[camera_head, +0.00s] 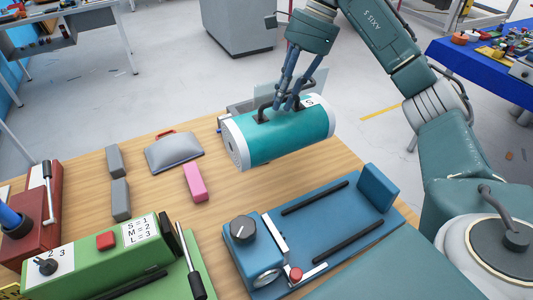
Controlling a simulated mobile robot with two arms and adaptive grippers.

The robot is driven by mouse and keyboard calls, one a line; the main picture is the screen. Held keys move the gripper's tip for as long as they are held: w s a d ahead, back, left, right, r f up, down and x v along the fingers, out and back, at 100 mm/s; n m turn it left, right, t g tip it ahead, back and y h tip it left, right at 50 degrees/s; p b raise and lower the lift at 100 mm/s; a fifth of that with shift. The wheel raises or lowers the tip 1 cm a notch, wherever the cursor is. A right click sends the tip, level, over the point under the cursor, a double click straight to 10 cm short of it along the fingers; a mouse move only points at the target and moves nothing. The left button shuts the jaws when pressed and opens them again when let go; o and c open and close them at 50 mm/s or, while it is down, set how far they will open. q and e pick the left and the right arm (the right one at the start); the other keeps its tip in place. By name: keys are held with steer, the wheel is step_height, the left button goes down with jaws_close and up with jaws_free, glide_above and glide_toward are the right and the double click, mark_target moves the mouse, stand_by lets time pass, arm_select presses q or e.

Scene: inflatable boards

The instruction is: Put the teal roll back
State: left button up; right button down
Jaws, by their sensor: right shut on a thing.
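The teal roll (281,137) has white bands at both ends and an "S" near its right end. It lies roughly level, tilted slightly up to the right, and appears held above the wooden table (222,205). My right gripper (280,104) comes down from above and is shut on the roll's top side. A grey holder with a pale upright panel (262,93) stands behind the roll, mostly hidden by it. My left gripper is not in view.
A blue device (330,222) with a dark knob is in front of the roll. A green device (110,262), a red device (38,215), a pink block (195,182), a grey cushion-like item (173,153) and grey blocks (120,199) stand left. Bare wood lies between.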

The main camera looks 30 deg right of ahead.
step_height(320, 180, down, 13)
steer(key=shift+f+p, duration=0.1)
steer(key=shift+p, duration=0.95)
steer(key=shift+w+f, duration=0.1)
steer(key=shift+f, duration=0.35)
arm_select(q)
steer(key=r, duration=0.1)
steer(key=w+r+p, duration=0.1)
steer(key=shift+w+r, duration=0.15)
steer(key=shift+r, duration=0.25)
arm_select(e)
step_height(320, 180, down, 4)
steer(key=shift+r, duration=0.25)
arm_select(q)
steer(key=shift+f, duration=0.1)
arm_select(e)
steer(key=shift+f+b, duration=0.2)
steer(key=shift+b, duration=0.1)
steer(key=c, duration=1.6)
jaws_free()
steer(key=shift+c, duration=0.2)
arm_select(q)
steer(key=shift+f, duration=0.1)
